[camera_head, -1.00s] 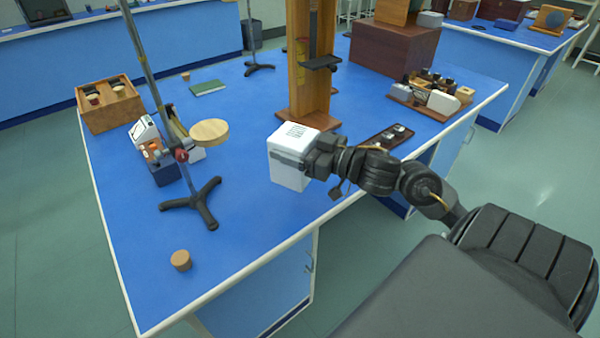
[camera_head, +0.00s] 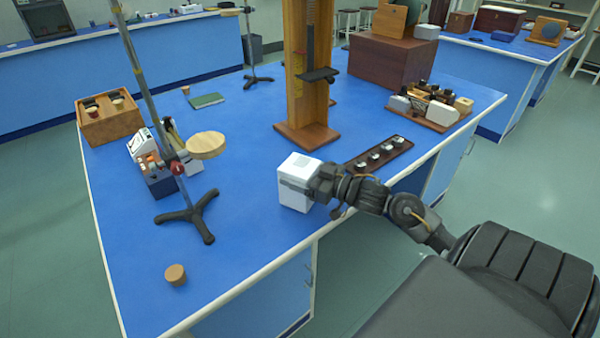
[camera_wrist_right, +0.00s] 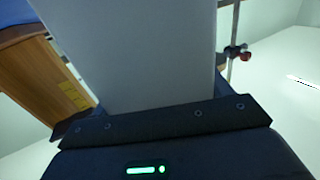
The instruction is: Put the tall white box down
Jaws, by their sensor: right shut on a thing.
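The tall white box (camera_head: 296,190) is upright at the front right part of the blue bench (camera_head: 245,235). My right gripper (camera_head: 312,188) is shut on it from the right side. I cannot tell for sure whether the box's base touches the bench top or is just above it. In the right wrist view the pale side of the white box (camera_wrist_right: 140,50) fills the middle, between the fingers. My left gripper is in neither view.
A wooden stand (camera_head: 308,130) is behind the box, and a dark strip tray (camera_head: 380,153) lies to its right. A tripod stand (camera_head: 188,212) with a round wooden disc (camera_head: 207,145) is to the left. A cork (camera_head: 175,274) sits near the front left. Bench top between tripod and box is clear.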

